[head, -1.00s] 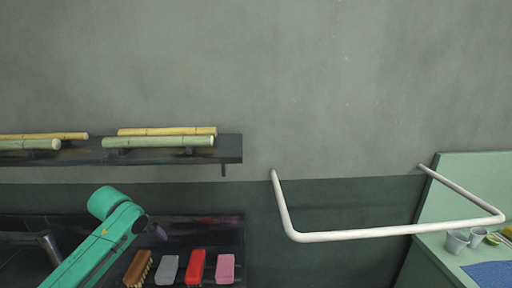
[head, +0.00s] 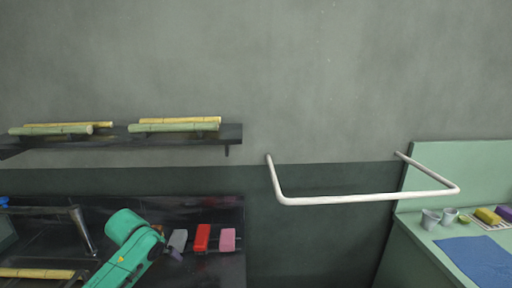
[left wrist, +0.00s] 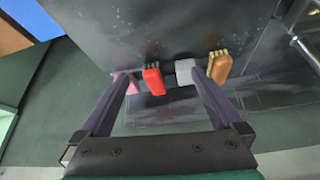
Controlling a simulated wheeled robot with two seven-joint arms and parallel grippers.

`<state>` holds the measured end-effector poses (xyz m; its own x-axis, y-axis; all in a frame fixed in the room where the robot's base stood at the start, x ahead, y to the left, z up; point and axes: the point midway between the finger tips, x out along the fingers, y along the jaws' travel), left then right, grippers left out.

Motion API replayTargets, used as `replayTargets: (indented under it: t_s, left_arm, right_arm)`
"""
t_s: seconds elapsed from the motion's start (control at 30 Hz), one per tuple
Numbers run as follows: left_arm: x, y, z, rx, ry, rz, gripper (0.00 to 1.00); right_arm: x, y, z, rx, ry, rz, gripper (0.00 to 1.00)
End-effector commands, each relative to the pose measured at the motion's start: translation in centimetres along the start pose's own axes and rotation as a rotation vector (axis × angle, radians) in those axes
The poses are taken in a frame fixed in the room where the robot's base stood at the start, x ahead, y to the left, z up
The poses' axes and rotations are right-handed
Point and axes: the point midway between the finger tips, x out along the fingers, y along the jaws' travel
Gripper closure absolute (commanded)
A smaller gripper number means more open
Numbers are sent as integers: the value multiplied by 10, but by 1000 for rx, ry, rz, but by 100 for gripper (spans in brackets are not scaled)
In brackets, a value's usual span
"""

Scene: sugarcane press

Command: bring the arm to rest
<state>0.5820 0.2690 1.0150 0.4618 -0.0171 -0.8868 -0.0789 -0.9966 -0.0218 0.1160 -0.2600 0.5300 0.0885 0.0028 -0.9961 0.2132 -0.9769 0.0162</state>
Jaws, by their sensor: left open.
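My left arm (head: 128,252) is a green link coming up from the bottom left in the head view. Its dark gripper (head: 175,253) shows only in small part there, in front of the dark counter. In the left wrist view my left gripper (left wrist: 162,85) has its two dark fingers spread wide with nothing held between them. Beyond the fingers are a red brush (left wrist: 153,80) and a grey brush (left wrist: 186,72). My right gripper is not in view.
A wall shelf (head: 232,134) holds several cane stalks (head: 175,127). A white rail (head: 365,198) juts from the wall. A green counter (head: 412,235) at right carries cups (head: 430,219), sponges and a blue mat (head: 480,259). A metal tap (head: 82,230) stands at left.

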Motion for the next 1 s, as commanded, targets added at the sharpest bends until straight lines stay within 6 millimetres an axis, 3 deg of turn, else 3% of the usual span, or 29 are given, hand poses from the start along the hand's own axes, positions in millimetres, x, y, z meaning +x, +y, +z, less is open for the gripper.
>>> replayTargets:
  t_s: [0.3,0.5,0.77,1.0]
  left_arm:
    - [27,74,87,142,-39,98,0]
    - [22,99,158,167,-58,134,0]
    - [-2,89,233,128,-105,100,0]
    - [-31,63,292,79,-176,21,0]
  right_arm:
    - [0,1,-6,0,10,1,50]
    - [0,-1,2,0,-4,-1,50]
    - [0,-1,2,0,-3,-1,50]
    - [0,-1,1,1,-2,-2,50]
